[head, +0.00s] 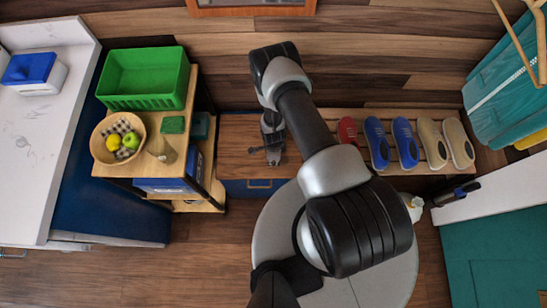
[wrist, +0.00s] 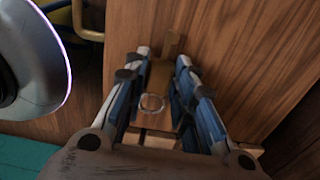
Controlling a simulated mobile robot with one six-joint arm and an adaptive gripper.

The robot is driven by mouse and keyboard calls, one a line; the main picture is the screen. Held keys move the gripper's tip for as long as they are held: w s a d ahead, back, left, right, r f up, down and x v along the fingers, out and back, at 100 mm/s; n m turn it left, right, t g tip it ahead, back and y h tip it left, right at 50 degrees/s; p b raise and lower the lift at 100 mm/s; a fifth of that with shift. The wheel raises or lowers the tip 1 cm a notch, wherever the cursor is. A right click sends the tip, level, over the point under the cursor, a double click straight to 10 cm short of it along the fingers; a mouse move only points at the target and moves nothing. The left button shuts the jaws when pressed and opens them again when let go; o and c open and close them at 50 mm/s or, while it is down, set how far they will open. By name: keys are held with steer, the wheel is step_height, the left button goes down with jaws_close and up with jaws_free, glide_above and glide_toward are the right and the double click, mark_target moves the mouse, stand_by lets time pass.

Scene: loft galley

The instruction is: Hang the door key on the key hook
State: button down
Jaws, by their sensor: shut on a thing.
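My gripper (head: 273,156) is over the wooden top of the low cabinet by the back wall, left of the shoe rack. In the wrist view my gripper (wrist: 158,78) is shut on a brownish, brass-coloured piece with a ring, which I take to be the door key (wrist: 160,76). The ring lies towards the palm and a narrow end points away past the fingertips. The fingers hide its sides. In the head view the key is too small to tell. I cannot make out the key hook in either view.
The low cabinet (head: 238,133) has a blue drawer front. A slatted rack (head: 345,115) with several shoes is to its right. A shelf unit at left holds a green crate (head: 145,78) and a fruit basket (head: 96,145). Teal bags (head: 500,100) hang at right.

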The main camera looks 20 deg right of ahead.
steer(key=shift+f, duration=0.85)
steer(key=shift+f, duration=0.1)
steer(key=shift+f+b, duration=0.15)
steer(key=shift+b, duration=0.3)
steer(key=c, duration=1.3)
jaws_free()
steer(key=shift+c, duration=0.2)
